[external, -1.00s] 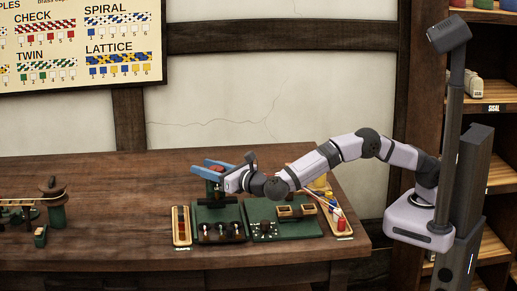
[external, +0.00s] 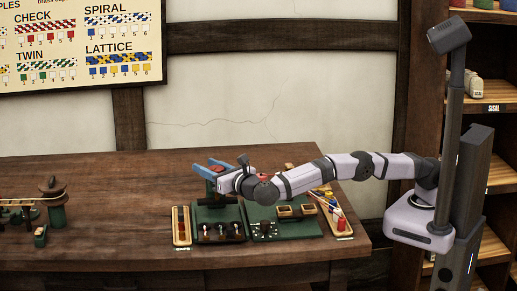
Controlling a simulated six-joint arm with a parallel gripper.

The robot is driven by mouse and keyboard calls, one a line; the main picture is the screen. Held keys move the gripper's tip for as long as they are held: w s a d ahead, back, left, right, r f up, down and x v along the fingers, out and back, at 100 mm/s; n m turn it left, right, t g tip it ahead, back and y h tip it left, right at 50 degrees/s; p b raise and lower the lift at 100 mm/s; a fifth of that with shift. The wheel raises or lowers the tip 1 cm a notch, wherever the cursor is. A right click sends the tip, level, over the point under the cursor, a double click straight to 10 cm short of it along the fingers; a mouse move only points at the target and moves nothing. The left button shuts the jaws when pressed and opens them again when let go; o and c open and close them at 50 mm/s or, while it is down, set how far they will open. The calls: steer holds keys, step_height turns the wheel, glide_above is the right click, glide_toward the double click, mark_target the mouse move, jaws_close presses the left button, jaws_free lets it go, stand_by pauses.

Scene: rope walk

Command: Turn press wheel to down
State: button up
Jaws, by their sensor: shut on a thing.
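The press (external: 217,187) is a dark green post at the back of the left green board. The red press wheel (external: 216,169) at its top is mostly hidden by my gripper. My gripper (external: 207,171) has blue fingers that reach level from the right on either side of the wheel, and it is shut on it. The contact itself is too small to see clearly, and which way the wheel is turned cannot be read.
The left green board (external: 199,214) has a dark block and small pegs at its front. A right green board (external: 290,232) carries wooden trays. A bobbin rack (external: 181,240) stands left, another tray (external: 345,236) right. Left of these, the table is clear up to a green stand (external: 57,215).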

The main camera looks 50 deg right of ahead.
steer(key=o, duration=1.1)
steer(key=shift+c, duration=0.2)
steer(key=shift+s, duration=0.1)
steer(key=s+a+b, duration=0.1)
steer(key=s+b, duration=0.1)
steer(key=s, duration=0.5)
